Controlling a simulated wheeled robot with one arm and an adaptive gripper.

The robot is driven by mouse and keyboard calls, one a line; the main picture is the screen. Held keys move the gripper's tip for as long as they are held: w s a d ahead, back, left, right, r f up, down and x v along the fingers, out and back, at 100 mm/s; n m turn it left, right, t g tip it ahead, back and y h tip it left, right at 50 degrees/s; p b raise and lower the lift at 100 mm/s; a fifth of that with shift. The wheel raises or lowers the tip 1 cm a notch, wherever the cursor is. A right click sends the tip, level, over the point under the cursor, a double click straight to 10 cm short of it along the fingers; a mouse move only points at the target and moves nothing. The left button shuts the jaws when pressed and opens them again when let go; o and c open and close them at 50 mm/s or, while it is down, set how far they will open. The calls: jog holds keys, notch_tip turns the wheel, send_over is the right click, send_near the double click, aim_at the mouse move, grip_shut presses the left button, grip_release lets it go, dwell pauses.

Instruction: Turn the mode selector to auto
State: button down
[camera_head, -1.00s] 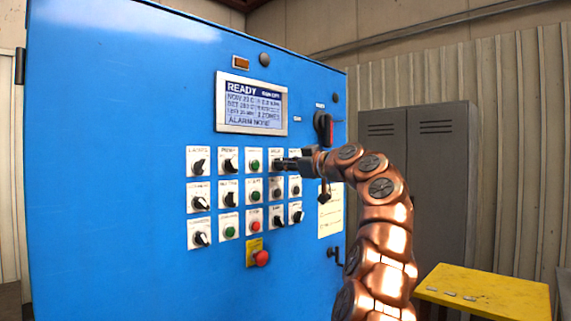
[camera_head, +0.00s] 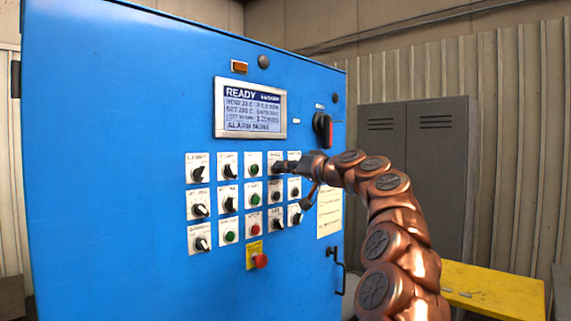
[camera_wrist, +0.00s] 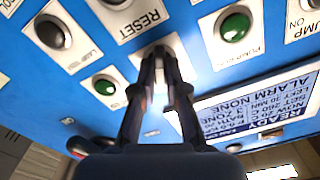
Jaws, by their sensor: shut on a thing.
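The blue control panel (camera_head: 110,150) carries rows of small white-plated selectors and buttons. My gripper (camera_head: 284,166) reaches in from the right, at the fourth plate of the top row. In the wrist view my gripper (camera_wrist: 160,58) has its two fingers closed together on a small dark knob (camera_wrist: 156,50) on a white plate. The fingers hide most of this knob, so its pointing direction cannot be told. Its label is not legible, so I cannot confirm that it is the mode selector. The display (camera_head: 250,108) reads READY and ALARM NONE.
Close around the gripper are other controls, including a green button (camera_wrist: 234,27) and a plate marked RESET (camera_wrist: 140,27). A red emergency button (camera_head: 260,261) is lower on the panel. A red-and-black switch (camera_head: 323,129) is above right. A yellow table (camera_head: 490,290) stands right.

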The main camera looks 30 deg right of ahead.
jog(key=shift+m, duration=0.5)
jog(key=c, duration=1.2)
grip_release()
jog(key=v, duration=1.2)
